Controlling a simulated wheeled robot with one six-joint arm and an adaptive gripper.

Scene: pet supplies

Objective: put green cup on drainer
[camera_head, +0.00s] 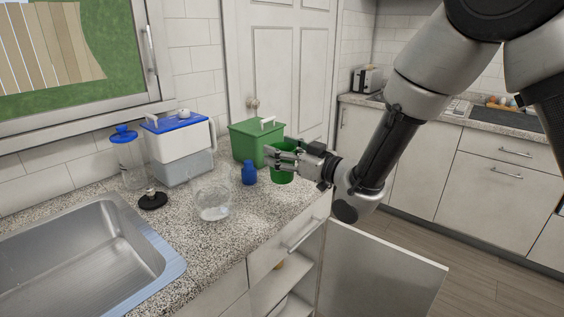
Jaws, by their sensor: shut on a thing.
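The green cup (281,177) is at the right end of the near speckled counter, just right of a green lidded box. My gripper (283,158) reaches in from the right and is shut on the cup near its rim. The fingers hide part of the cup's upper side. I cannot tell whether its base touches the counter. I cannot make out a drainer for certain; a small pale ridged thing (457,106) lies on the far counter at the right.
The green box (251,145), a small blue bottle (249,174), a clear bowl (213,203) and a blue-lidded container (181,150) stand left of the cup. A steel sink (95,255) is at the front left. An open cabinet door (380,275) juts out below the counter.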

